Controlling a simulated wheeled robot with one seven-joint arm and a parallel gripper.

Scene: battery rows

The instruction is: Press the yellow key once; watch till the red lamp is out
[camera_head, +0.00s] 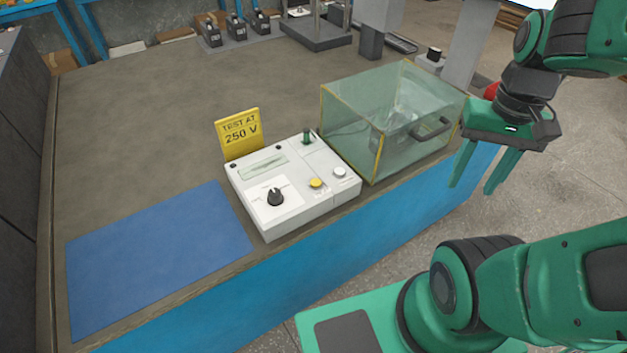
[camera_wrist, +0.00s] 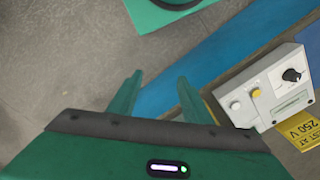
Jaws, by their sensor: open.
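The yellow key (camera_head: 316,183) is a small round button on the front right of a white tester box (camera_head: 290,215) on the bench. A white button (camera_head: 339,172) sits to its right and a black knob (camera_head: 275,197) to its left. The yellow key also shows in the wrist view (camera_wrist: 256,93). My gripper (camera_head: 471,188) is open and empty, off the bench's front edge, to the right of the box and apart from it. A green post (camera_head: 306,137) stands at the box's back. I cannot make out a lit red lamp on the box.
A clear-walled case with a handle (camera_head: 350,146) stands right of the box, near my gripper. A yellow sign reading "TEST AT 250 V" (camera_head: 238,139) stands behind the box. A blue mat (camera_head: 150,260) lies empty at left. A red round thing (camera_head: 491,90) is partly hidden behind my arm.

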